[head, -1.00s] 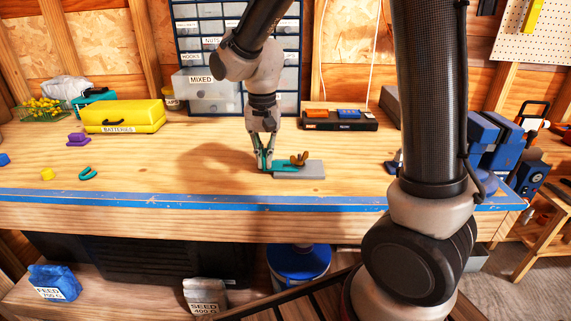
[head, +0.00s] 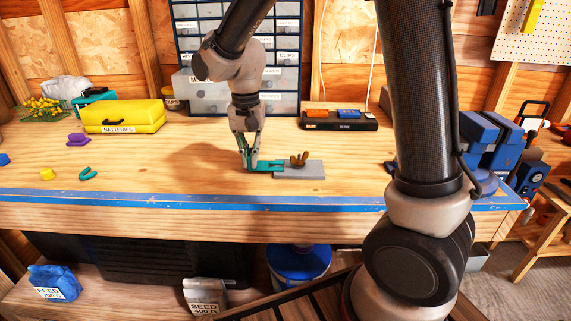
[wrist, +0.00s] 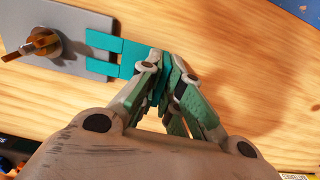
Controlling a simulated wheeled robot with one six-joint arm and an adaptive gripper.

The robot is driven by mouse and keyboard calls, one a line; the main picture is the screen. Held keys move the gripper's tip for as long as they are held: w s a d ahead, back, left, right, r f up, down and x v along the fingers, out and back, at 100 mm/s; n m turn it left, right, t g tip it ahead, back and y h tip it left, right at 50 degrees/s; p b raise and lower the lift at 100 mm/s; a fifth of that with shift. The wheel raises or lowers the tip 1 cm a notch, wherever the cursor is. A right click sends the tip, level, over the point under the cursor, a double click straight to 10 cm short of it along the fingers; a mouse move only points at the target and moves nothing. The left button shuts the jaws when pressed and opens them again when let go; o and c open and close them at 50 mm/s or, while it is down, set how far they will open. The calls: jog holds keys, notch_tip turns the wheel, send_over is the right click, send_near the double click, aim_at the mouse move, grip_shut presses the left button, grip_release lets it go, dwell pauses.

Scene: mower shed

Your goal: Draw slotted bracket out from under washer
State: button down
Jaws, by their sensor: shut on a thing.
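The teal slotted bracket (head: 268,163) lies to the left of the wing nut, and its fork tips still overlap the left edge of a grey plate (head: 310,172). My gripper (head: 249,166) is shut on the bracket's left end, near the bench top. In the wrist view the bracket (wrist: 131,56) shows two prongs with an open slot between them. Its tips are apart from the round washer (wrist: 46,48) under the brown wing nut (wrist: 40,40). The wing nut (head: 299,159) stands upright on the plate in the head view.
The wooden bench (head: 180,175) is clear to the left of my gripper. A teal U-shaped piece (head: 88,173), a yellow piece (head: 47,174) and a yellow batteries case (head: 123,117) lie farther left. A black tray (head: 340,122) and a drawer cabinet stand behind.

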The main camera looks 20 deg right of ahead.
jog(key=shift+r, duration=0.1)
jog(key=shift+r, duration=3.4)
